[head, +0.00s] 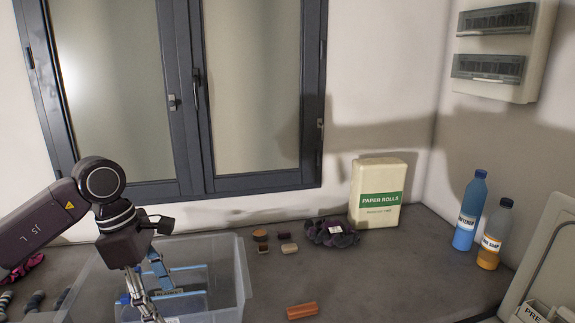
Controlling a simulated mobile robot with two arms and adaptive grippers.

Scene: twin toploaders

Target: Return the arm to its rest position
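My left arm comes in from the left, and its gripper (160,300) points down at the clear plastic bin (243,272) in the lower left. Its two fingers look spread apart, with no object clearly held between them. Blue parts of something (180,293) show in or through the bin near the fingertips; what they belong to is unclear. The bin's lower part is cut off by the frame edge. My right gripper is not in view.
Small brown blocks (289,248), a dark scrunchie (331,232) and a paper rolls box (377,193) stand along the wall. An orange-brown bar (302,311) lies in front. A blue bottle (469,212) and an orange-filled bottle (494,236) stand right. The middle counter (400,270) is clear.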

